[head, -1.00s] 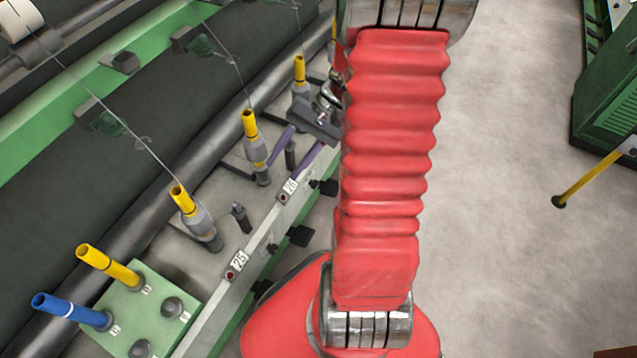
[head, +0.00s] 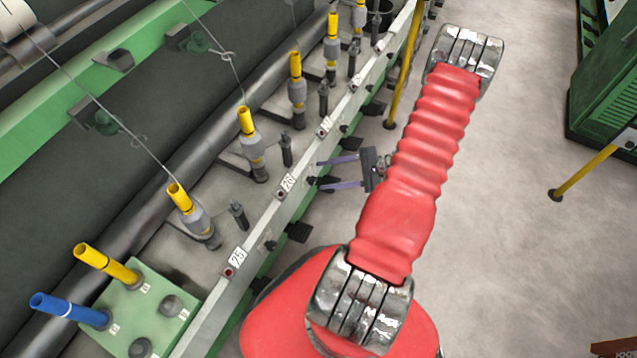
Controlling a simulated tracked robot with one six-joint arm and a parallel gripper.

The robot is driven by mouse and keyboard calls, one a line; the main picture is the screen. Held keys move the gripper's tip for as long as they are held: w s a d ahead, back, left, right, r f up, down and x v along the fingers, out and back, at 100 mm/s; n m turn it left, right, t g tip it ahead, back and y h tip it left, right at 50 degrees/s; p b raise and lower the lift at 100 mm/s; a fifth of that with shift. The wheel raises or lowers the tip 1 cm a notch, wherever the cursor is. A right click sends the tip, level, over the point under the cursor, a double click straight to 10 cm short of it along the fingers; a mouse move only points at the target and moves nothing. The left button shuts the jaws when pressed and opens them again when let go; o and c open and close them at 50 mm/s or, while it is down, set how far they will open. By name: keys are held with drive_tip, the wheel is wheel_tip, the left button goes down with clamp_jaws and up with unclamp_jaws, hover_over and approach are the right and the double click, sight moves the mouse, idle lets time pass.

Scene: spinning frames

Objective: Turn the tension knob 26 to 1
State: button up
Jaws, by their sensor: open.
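The label 26 (head: 287,183) is on the pale rail of the spinning frame, left of my gripper. A small dark upright knob (head: 286,150) stands behind this label, beside a yellow-topped spindle (head: 252,145); I take it for tension knob 26, but its setting is too small to read. My gripper (head: 318,173) is open and empty, with two purple fingers pointing left. It is to the right of the upright knob and apart from it. In the picture, the lower finger overlaps black fittings (head: 326,184) on the rail's outer side; I cannot tell whether they touch.
The label 25 (head: 237,258) and its dark upright knob (head: 239,215) are nearer. Several more spindles and knobs continue up the rail. A yellow post (head: 404,65) stands beside the rail at the top. The grey floor (head: 510,250) at right is mostly clear.

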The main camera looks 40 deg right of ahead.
sight(311, 180)
drive_tip(key=s+d+f+m+t+h, duration=0.2)
drive_tip(key=s+f+m+t+h, duration=0.1)
drive_tip(key=f, duration=0.3)
drive_tip(key=s+d+f+m+t+h, duration=0.2)
drive_tip(key=s+f+m+t+h, duration=0.1)
drive_tip(key=f, duration=0.4)
drive_tip(key=shift+s+d+f+m+t+h, duration=0.3)
drive_tip(key=shift+s+m+t, duration=0.25)
drive_tip(key=shift+m, duration=0.65)
drive_tip(key=x, duration=1.3)
drive_tip(key=shift+w, duration=0.35)
drive_tip(key=shift+a, duration=0.1)
